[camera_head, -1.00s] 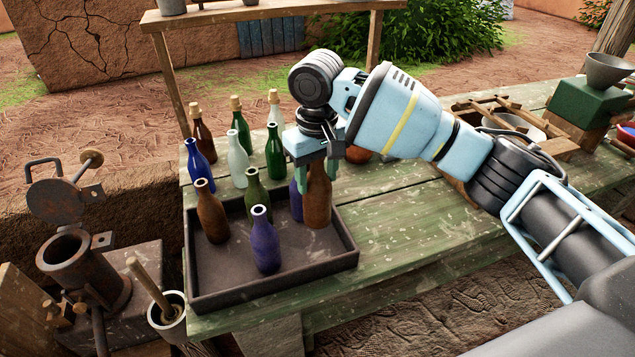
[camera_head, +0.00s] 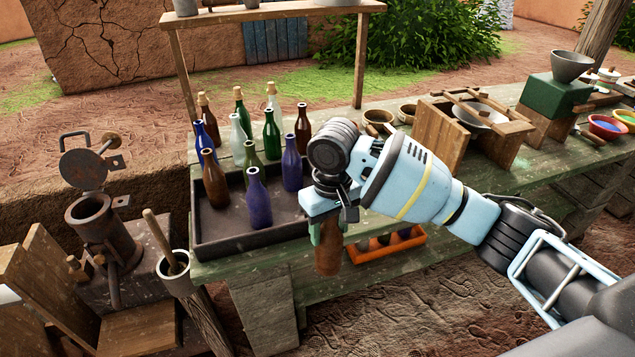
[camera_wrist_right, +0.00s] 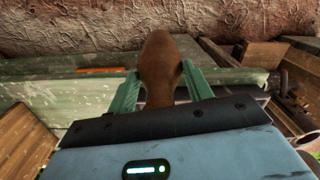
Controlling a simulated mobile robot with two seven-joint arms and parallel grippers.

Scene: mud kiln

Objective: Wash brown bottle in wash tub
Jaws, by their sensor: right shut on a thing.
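My right gripper (camera_head: 328,234) is shut on a brown bottle (camera_head: 328,256) and holds it clear of the tray, over the table's front edge. In the right wrist view the brown bottle (camera_wrist_right: 160,66) sits between the two green fingers, pointing away from the camera. Another brown bottle (camera_head: 214,180) stands in the dark tray (camera_head: 250,241) at left, beside green and purple bottles. A pale basin (camera_head: 482,114) sits in a wooden frame farther right on the table; I cannot tell if it is the wash tub. My left gripper is out of view.
An orange crate (camera_head: 388,250) with dark round items lies just right of the held bottle. Small bowls (camera_head: 378,120) sit mid-table. A green block with a grey funnel (camera_head: 571,66) stands at right. A metal mortar-like pot (camera_head: 90,215) stands left.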

